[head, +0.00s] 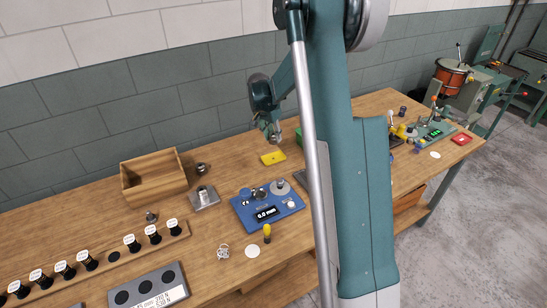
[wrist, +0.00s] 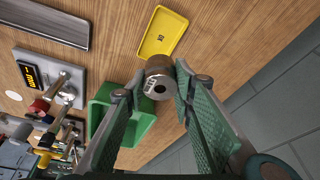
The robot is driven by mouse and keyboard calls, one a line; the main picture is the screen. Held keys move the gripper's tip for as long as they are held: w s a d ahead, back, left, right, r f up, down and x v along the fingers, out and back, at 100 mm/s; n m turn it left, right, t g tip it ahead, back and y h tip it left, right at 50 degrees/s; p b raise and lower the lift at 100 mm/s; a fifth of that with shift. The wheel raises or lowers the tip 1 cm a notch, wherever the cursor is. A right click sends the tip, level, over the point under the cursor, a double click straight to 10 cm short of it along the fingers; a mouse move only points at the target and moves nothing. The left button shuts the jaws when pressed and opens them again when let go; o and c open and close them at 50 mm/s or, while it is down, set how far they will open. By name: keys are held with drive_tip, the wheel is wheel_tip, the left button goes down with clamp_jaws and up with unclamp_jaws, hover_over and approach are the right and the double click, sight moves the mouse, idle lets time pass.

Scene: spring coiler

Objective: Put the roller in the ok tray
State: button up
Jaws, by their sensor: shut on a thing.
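My gripper (wrist: 160,78) is shut on the roller (wrist: 158,88), a short metal cylinder with a dark hole in its end face, held near the fingertips. In the head view my gripper (head: 273,133) hangs above the back of the bench, and the roller is too small there to make out clearly. In the wrist view a deep green tray (wrist: 98,102) lies just left of and below the roller, partly hidden by a finger. A shallow yellow tray (wrist: 161,33) lies beyond the roller; it also shows in the head view (head: 272,157). I cannot read an ok label.
A blue gauge (head: 268,208) with a display stands mid-bench. The bench edge is close to the green tray.

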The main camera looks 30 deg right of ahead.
sight(271, 142)
drive_tip(key=shift+f, duration=3.05)
drive_tip(key=shift+f, duration=0.1)
drive_tip(key=shift+f, duration=1.8)
drive_tip(key=shift+f+b, duration=0.2)
drive_tip(key=shift+b, duration=0.2)
drive_tip(key=o, duration=0.8)
drive_tip(key=shift+o, duration=0.2)
drive_tip(key=shift+r, duration=0.2)
drive_tip(key=p+v, duration=0.1)
drive_tip(key=v, duration=1.1)
